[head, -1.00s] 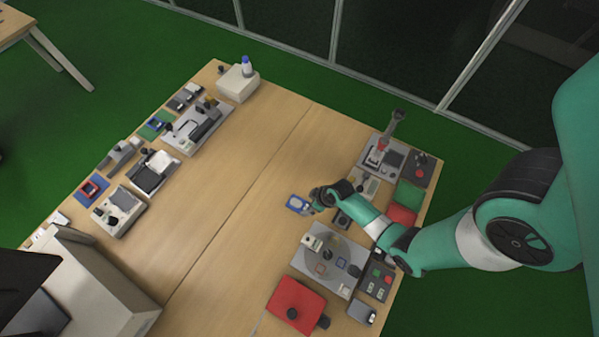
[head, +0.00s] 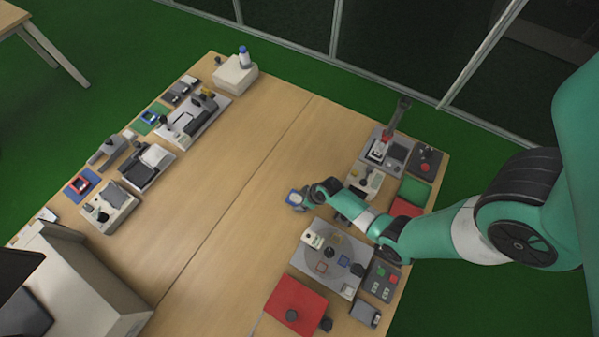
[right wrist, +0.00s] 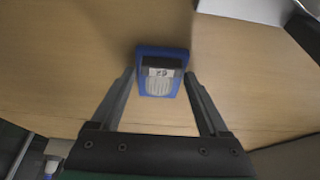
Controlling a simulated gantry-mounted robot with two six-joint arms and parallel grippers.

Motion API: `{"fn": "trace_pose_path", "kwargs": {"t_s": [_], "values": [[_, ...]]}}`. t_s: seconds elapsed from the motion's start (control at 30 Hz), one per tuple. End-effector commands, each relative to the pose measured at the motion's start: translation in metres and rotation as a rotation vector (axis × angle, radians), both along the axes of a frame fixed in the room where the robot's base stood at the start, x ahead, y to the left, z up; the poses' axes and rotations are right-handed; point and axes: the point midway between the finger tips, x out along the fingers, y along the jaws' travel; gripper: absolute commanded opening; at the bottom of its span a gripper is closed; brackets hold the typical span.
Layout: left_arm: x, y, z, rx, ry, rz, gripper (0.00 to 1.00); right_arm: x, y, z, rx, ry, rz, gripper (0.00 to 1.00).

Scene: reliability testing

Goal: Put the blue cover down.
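The blue cover (head: 294,197) is a small blue-rimmed piece with a pale face. It is at the tip of my right gripper (head: 305,195), over the right half of the table. In the right wrist view the blue cover (right wrist: 160,52) sits between the two fingertips of my right gripper (right wrist: 160,76), which meet its side edges. My right gripper is shut on it. I cannot tell the exact height of the cover above the wood. My left gripper is not in view.
A grey plate with fixtures (head: 325,262) and a red pad (head: 292,303) lie nearer on the right. A fixture with a tall post (head: 400,115) stands behind. Several test fixtures line the left edge, including a blue mat (head: 72,190). The table's middle (head: 235,195) is clear.

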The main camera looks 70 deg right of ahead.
Motion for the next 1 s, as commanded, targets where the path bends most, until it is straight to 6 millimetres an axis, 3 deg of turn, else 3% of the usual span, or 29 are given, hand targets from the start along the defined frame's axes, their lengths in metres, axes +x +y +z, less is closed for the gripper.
{"fn": "trace_pose_path", "kwargs": {"t_s": [0.03, 0.3, 0.57, 0.77, 0.83, 1.0], "values": [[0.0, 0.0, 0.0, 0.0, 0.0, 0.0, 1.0, 0.0, 0.0, 0.0, 0.0, 0.0, 0.0, 0.68], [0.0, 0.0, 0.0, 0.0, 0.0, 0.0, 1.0, 0.0, 0.0, 0.0, 0.0, 0.0, 0.0, 0.2], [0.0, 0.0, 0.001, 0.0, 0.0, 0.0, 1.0, 0.0, 0.0, 0.002, 0.0, 0.0, 0.0, 0.19], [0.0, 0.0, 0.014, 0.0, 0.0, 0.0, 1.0, 0.0, 0.0, 0.023, -0.001, -0.002, 0.001, 0.19], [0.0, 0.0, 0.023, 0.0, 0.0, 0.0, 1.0, 0.0, 0.0, 0.039, -0.002, -0.003, 0.001, 0.19], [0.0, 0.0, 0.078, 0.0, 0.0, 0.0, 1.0, -0.023, -0.026, 0.087, 0.001, 0.0, -0.01, 0.19]]}}
